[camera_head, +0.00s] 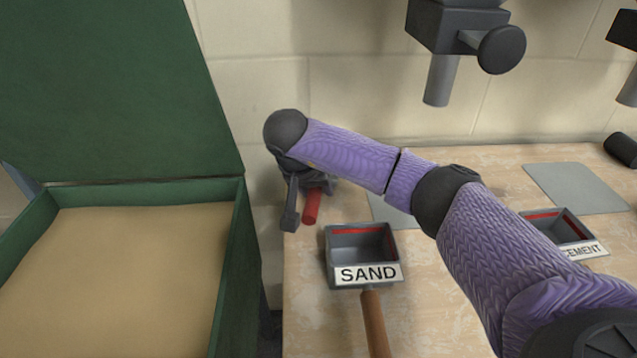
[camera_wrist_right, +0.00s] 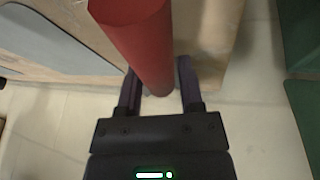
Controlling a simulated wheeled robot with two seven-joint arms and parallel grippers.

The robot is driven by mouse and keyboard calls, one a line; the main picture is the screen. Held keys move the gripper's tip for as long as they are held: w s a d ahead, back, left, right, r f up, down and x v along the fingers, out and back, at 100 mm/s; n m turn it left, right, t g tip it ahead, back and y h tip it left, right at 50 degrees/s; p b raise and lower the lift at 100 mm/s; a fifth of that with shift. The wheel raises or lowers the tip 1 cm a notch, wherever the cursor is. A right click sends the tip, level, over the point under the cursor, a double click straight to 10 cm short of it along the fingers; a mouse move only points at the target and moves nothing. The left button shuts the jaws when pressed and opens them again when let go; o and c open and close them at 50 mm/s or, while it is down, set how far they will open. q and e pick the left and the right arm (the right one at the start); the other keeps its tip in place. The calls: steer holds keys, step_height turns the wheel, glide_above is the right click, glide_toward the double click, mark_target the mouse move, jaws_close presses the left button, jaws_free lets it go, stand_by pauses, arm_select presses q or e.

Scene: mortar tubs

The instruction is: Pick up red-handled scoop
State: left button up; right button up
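The red handle (camera_head: 311,207) of the scoop shows near the left edge of the worktop, just under my right gripper (camera_head: 306,198). In the right wrist view the red handle (camera_wrist_right: 140,40) is a thick cylinder running between the two fingers of my right gripper (camera_wrist_right: 159,95). The fingers are open, one on each side of the handle, with a narrow gap on both sides. The rest of the scoop is not visible in either view. My left gripper is not in view.
A green bin (camera_head: 237,250) of sand with a raised lid stands left of the worktop (camera_head: 440,315). A grey box labelled SAND (camera_head: 365,272) with a wooden handle lies close to the red handle. A CEMENT box (camera_head: 585,250) and grey plates (camera_head: 575,187) are farther right.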

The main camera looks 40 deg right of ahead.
jaws_close()
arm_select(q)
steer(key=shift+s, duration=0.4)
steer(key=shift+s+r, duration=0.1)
arm_select(e)
step_height(320, 180, up, 9)
steer(key=p, duration=0.4)
steer(key=shift+r, duration=0.1)
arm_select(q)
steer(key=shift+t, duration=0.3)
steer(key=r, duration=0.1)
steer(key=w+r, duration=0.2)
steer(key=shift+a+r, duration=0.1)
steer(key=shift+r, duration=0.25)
arm_select(e)
steer(key=shift+r, duration=0.45)
